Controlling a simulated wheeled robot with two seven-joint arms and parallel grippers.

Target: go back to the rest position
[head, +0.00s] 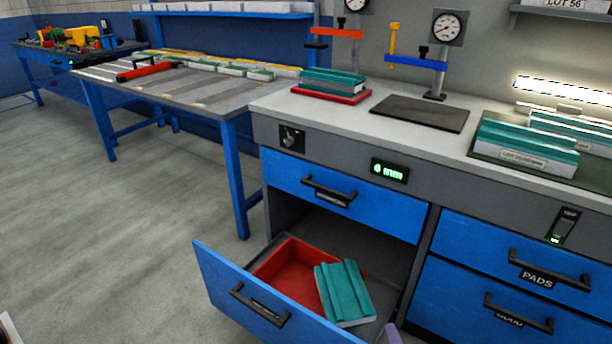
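No gripper of mine can be made out in the head view. A small mauve piece shows at the bottom edge beside the open drawer, and a pale corner shows at the bottom left. I cannot tell what either is. The blue drawer (222,282) under the bench stands pulled out. A red tray (284,268) lies in it. A grooved teal-and-white panel (345,290) rests tilted at the right side of that tray.
The bench (262,98) holds a teal panel stack (332,80) on a red tray (331,96), a dark plate (420,112), dial gauges (449,27) and more panels (525,148) on a green mat (486,149). Other drawers (340,193) look shut. The floor (110,240) at left is clear.

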